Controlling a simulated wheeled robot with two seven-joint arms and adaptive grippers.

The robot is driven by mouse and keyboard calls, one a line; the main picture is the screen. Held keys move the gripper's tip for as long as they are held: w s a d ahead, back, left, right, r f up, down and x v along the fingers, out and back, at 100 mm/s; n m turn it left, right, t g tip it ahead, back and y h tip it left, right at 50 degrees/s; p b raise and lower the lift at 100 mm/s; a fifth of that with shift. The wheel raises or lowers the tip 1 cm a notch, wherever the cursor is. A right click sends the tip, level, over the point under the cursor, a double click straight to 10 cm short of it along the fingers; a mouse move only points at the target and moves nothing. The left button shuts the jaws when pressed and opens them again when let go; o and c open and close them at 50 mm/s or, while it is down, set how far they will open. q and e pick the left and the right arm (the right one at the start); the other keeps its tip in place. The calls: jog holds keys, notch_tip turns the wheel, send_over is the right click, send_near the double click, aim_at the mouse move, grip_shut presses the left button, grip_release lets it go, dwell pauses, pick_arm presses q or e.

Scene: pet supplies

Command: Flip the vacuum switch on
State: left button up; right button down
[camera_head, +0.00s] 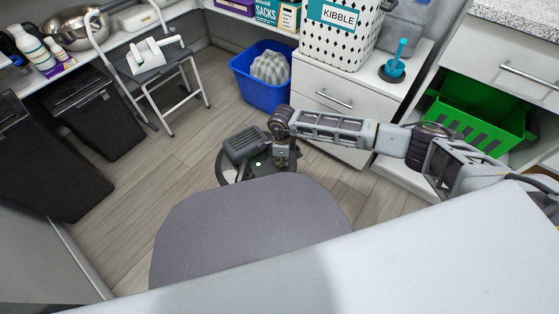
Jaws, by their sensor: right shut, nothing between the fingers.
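The vacuum is a low, round, dark disc (232,172) on the floor, with a dark grey ribbed block on its far left part and a small bright green spot on its top. My right arm reaches in from the right and bends down at the vacuum. My right gripper (282,164) points down at the disc's right side and is shut and empty. I cannot tell whether it touches the vacuum. The switch itself is too small or hidden to make out. My left gripper is out of view.
A blue bin (262,92) with a grey ridged object stands behind the vacuum, beside white drawers (335,95). A green crate (478,115) is at the right. A step stool (160,75) and black bins (95,110) stand at the left. Wooden floor left of the vacuum is clear.

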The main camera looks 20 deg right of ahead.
dwell(0.3)
jog(key=shift+r+p, duration=2.75)
jog(key=shift+r, duration=0.7)
jog(key=shift+s+f, duration=0.1)
jog(key=shift+s, duration=0.05)
